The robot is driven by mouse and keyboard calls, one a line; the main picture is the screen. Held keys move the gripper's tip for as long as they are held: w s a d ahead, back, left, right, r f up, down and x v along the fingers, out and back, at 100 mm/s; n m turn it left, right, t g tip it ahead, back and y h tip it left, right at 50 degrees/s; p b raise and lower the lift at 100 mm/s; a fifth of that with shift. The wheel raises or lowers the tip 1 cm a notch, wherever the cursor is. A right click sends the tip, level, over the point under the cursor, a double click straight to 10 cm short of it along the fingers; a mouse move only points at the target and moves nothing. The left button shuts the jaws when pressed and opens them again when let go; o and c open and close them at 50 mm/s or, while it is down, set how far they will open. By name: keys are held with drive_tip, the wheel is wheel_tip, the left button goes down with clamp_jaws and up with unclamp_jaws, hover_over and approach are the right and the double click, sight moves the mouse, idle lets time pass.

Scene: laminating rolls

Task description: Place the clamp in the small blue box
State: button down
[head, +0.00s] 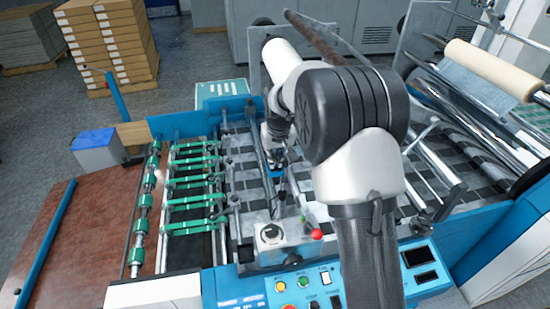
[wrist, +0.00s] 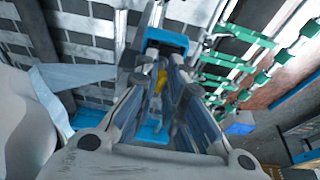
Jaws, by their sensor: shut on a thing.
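My gripper (head: 273,155) hangs over the middle of the machine bed. In the wrist view its two fingers (wrist: 163,75) close in on a blue piece, which I take to be the clamp (wrist: 166,40); the fingers hide part of it. A small yellow part shows between the fingers. In the head view the clamp (head: 276,173) is a small blue patch below my gripper.
Green-banded rollers (head: 195,185) lie between my gripper and the box. A brown table (head: 75,235) fills the lower left. A large film roll (head: 493,70) is at the right.

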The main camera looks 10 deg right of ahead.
drive_tip(key=shift+f, duration=0.15)
drive_tip(key=shift+f, duration=0.15)
drive_tip(key=c, duration=2)
unclamp_jaws()
drive_tip(key=shift+o, duration=0.2)
